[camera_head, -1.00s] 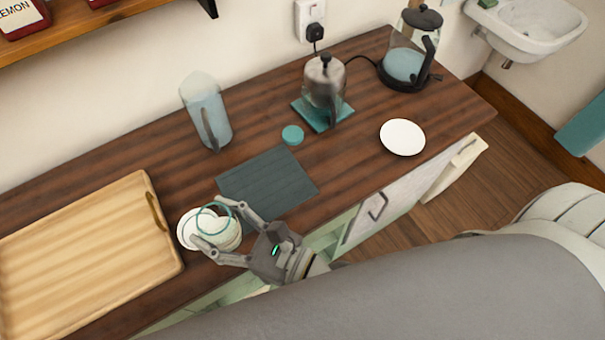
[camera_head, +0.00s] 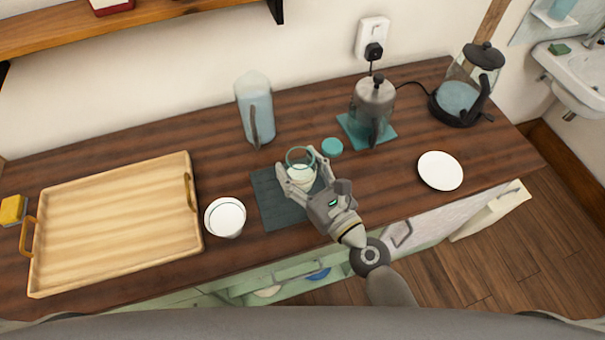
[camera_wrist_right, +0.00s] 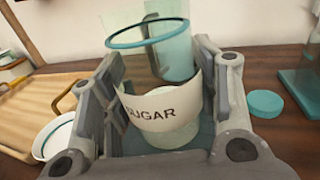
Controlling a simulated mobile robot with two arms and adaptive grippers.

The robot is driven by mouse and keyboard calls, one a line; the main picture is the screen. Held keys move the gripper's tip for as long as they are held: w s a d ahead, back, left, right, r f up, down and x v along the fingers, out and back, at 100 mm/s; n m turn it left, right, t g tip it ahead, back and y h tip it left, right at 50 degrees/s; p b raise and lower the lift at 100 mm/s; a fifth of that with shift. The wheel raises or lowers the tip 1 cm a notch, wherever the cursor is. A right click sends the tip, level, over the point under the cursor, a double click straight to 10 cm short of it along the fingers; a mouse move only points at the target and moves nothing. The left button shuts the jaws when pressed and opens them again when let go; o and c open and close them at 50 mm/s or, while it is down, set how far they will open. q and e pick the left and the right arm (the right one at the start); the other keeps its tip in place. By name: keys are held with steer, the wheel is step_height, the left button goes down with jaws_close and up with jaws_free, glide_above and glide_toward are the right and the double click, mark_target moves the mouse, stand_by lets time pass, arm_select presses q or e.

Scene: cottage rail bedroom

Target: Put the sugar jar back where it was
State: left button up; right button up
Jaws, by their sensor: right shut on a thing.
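The sugar jar (camera_head: 301,175) is clear glass with a teal rim and an open top. In the right wrist view its white label reads SUGAR (camera_wrist_right: 158,110). My right gripper (camera_head: 305,174) is shut on the jar, with a finger on each side. The jar is upright over the dark mat (camera_head: 270,206); I cannot tell whether its base touches the mat. A round teal lid (camera_head: 332,146) lies on the counter just beyond the mat, and it also shows in the right wrist view (camera_wrist_right: 266,103). My left gripper is not in view.
A white cup (camera_head: 226,216) stands left of the mat, beside a wooden tray (camera_head: 120,225). A pitcher (camera_head: 256,110) is behind. A metal press (camera_head: 373,98) on a teal mat, a kettle (camera_head: 466,92) and a white plate (camera_head: 440,170) are to the right. An open drawer is below.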

steer(key=w+f+b, duration=0.1)
steer(key=f, duration=0.1)
steer(key=w+f+b, duration=0.1)
steer(key=w+f, duration=0.1)
steer(key=shift+d, duration=0.15)
steer(key=f, duration=0.1)
steer(key=f+b, duration=0.1)
steer(key=b, duration=0.1)
steer(key=shift+w+f, duration=0.25)
steer(key=shift+f, duration=0.15)
arm_select(q)
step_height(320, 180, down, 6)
steer(key=b, duration=0.1)
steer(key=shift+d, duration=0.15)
arm_select(e)
steer(key=shift+d+f, duration=0.1)
steer(key=shift+f, duration=0.25)
steer(key=shift+f, duration=0.15)
steer(key=o, duration=1.3)
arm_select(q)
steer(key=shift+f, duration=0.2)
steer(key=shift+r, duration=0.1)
